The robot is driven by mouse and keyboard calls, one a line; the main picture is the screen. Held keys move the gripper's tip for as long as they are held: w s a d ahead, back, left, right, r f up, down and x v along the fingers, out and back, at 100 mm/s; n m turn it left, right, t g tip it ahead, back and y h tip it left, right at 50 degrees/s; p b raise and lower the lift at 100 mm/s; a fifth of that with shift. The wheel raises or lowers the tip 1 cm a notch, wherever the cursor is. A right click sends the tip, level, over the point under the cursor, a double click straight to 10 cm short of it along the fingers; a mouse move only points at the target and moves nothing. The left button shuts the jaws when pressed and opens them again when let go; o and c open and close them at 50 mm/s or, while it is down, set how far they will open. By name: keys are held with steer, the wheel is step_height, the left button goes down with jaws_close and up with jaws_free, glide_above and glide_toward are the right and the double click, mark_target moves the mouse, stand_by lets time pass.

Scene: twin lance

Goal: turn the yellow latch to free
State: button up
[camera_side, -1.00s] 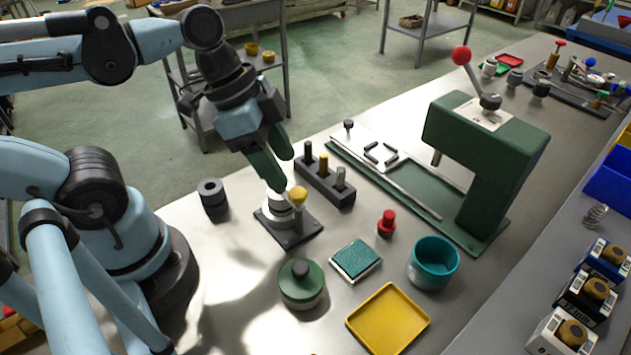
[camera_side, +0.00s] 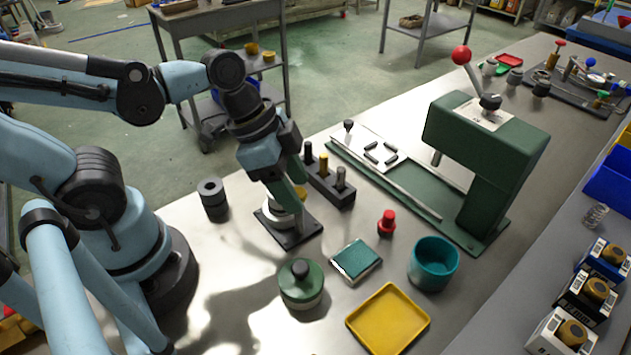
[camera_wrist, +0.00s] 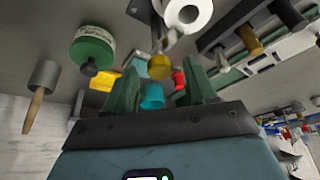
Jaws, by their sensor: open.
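The yellow latch (camera_side: 301,192) is a small rounded knob at the pale round fixture (camera_side: 276,217) on a dark square base plate (camera_side: 290,238). In the side view my gripper (camera_side: 291,198) is at the fixture with its green fingers pointing down, and they hide most of the latch. In the wrist view the yellow knob (camera_wrist: 160,67) shows between the two green fingers of my open gripper (camera_wrist: 163,78). I cannot tell whether either finger touches it. The pale fixture (camera_wrist: 186,14) shows as a white ring just above the knob in that view.
A dark block with several pegs (camera_side: 337,195) stands close behind the fixture. A green pot (camera_side: 301,290), a green pad (camera_side: 355,260), a red knob (camera_side: 387,222), a teal cup (camera_side: 450,265) and a yellow tray (camera_side: 360,323) stand nearby. The green press (camera_side: 480,135) is to the right.

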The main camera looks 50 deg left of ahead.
steer(key=c, duration=1)
steer(key=shift+c, duration=0.2)
steer(key=n, duration=0.2)
steer(key=n+t+y, duration=0.1)
steer(key=n, duration=0.1)
steer(key=shift+s+d+n, duration=0.1)
steer(key=shift+d+n, duration=0.1)
steer(key=shift+n, duration=0.1)
steer(key=n+y, duration=0.1)
steer(key=n, duration=0.1)
steer(key=n+y, duration=0.1)
steer(key=n, duration=0.1)
steer(key=shift+d+n, duration=0.2)
steer(key=shift+n, duration=0.1)
steer(key=n+y, duration=0.2)
steer(key=n, duration=0.2)
steer(key=shift+d+n, duration=0.1)
steer(key=shift+n, duration=0.2)
steer(key=shift+d+n+g+y, duration=0.1)
steer(key=shift+n+g+y, duration=0.5)
steer(key=shift+n, duration=1.5)
